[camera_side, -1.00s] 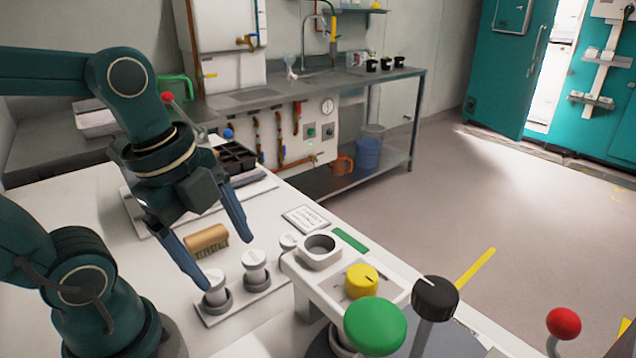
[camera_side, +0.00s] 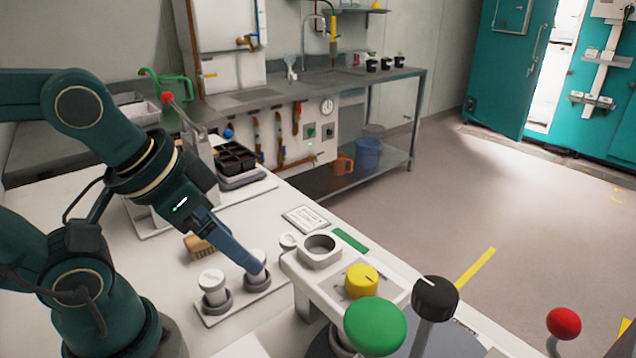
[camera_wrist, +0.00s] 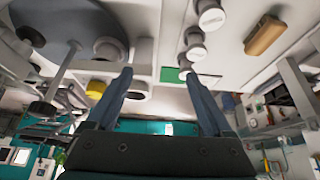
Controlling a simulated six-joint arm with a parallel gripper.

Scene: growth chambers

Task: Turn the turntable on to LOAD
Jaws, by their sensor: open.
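The turntable (camera_side: 455,342) shows in the side view as part of a grey disc at the bottom edge, mostly cut off and behind the knobs. A green knob (camera_side: 375,326) and a black knob (camera_side: 435,297) on a post stand over it. A yellow knob (camera_side: 361,281) with a pointer line sits on the white panel beside it. I cannot read a LOAD mark. My gripper (camera_side: 259,268) is left of the panel, near the white-capped vials, and touches no knob that I can see. In the wrist view my gripper (camera_wrist: 158,76) has its fingers apart with nothing between them.
Capped vials stand in a small rack (camera_side: 215,318); one is partly hidden by my finger. A brown brush (camera_side: 199,246) lies behind them. A grey cup (camera_side: 319,250) is set in the panel's far end. A red knob (camera_side: 564,323) stands at right.

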